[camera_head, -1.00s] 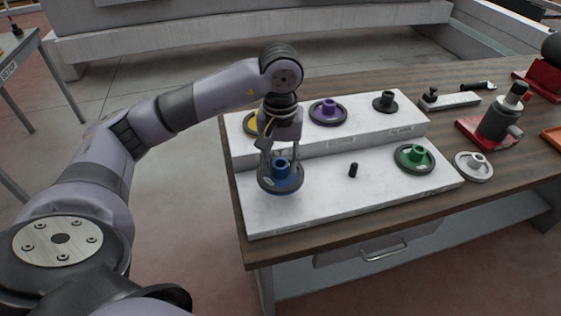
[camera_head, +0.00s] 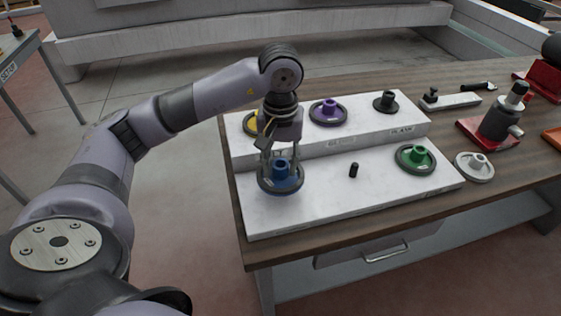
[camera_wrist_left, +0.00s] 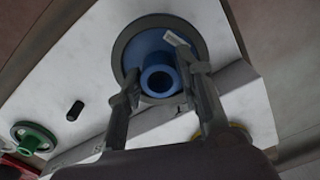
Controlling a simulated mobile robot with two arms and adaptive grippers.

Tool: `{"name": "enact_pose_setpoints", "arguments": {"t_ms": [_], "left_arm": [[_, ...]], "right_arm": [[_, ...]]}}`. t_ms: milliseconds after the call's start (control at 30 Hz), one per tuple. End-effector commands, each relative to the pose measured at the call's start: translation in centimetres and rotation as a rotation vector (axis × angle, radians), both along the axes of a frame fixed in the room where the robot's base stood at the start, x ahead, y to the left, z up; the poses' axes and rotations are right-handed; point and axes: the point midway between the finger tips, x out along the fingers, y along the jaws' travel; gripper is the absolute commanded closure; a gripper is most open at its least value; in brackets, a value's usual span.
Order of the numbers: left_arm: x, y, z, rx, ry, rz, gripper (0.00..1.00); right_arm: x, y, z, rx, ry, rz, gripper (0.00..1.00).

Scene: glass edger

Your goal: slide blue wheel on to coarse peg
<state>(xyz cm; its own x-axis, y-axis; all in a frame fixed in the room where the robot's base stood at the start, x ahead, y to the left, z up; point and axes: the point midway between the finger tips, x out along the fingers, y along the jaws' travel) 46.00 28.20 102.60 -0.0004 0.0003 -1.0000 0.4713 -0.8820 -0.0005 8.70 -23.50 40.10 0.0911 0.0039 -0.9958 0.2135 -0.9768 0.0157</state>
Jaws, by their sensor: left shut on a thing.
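The blue wheel (camera_head: 283,186) has a dark rim and a raised blue hub. It is at the left end of the white stepped board's lower step. My left gripper (camera_head: 280,160) points down and is shut on the hub. In the left wrist view, its two fingers (camera_wrist_left: 158,88) stand at either side of the hub of the blue wheel (camera_wrist_left: 150,48). I cannot tell whether a peg is under the wheel, or whether it touches the board. A bare black peg (camera_head: 353,170) stands mid-step, right of the wheel. I cannot read which peg is coarse. My right gripper is out of view.
A green wheel (camera_head: 415,158) sits right on the lower step of the white board (camera_head: 320,205). Yellow (camera_head: 249,124), purple (camera_head: 328,112) and black (camera_head: 385,102) pieces are on the upper step. A grey wheel (camera_head: 474,167) and a red-based tool (camera_head: 490,130) lie to the right.

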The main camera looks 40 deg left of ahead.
Motion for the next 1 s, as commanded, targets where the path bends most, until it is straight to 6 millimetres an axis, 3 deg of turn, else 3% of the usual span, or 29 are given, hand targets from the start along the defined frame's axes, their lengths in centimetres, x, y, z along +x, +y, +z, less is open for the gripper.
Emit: {"name": "enact_pose_setpoints", "arguments": {"t_ms": [1000], "left_arm": [[0.0, 0.0, -2.6, 0.0, -0.001, 0.0, 1.0]], "right_arm": [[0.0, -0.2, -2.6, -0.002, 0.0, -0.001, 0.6]]}}
